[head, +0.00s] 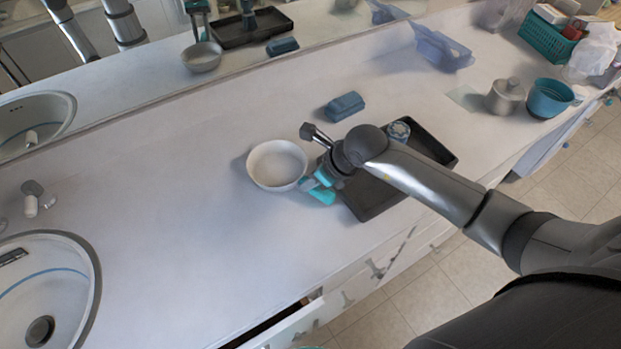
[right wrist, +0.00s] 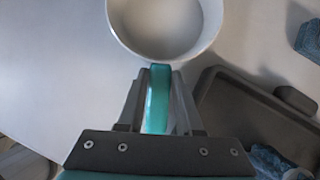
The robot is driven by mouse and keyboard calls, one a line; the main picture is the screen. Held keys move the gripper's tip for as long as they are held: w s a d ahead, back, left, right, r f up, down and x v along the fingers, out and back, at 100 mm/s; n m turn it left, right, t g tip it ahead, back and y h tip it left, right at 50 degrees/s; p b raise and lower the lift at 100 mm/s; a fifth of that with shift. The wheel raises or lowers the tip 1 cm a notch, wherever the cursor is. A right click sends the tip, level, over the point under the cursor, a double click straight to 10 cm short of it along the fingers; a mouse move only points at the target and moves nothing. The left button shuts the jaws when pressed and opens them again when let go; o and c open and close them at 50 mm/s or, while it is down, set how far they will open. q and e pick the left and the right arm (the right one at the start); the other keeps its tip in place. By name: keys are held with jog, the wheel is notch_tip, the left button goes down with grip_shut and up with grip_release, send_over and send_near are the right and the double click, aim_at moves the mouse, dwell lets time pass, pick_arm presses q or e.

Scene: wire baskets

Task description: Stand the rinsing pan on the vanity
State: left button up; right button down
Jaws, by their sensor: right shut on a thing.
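The rinsing pan (head: 277,165) is a white round bowl with a teal handle, over the white vanity top (head: 170,220), left of the dark tray. In the right wrist view the pan (right wrist: 165,25) is at the top, looks empty, and its teal handle (right wrist: 157,98) points back between my fingers. My right gripper (head: 318,183) is shut on that handle; its fingers (right wrist: 158,90) lie on both sides of it. The pan looks level, with a soft shadow at its left. I cannot tell whether its base touches the vanity. My left gripper is not in view.
A dark tray (head: 375,197) lies under my right arm. A blue-grey box (head: 345,106) stands behind it. A sink (head: 85,290) is at lower left. A metal pot (head: 504,97), teal pot (head: 549,99) and green basket (head: 545,40) are at right. The vanity left of the pan is clear.

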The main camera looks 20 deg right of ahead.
jog(key=c, duration=0.5)
grip_release()
jog(key=shift+f, duration=0.1)
jog(key=c, duration=0.3)
jog(key=shift+c, duration=0.2)
jog(key=shift+r, duration=0.2)
jog(key=shift+p+v, duration=4)
jog(key=shift+v, duration=0.15)
jog(key=shift+d, duration=0.1)
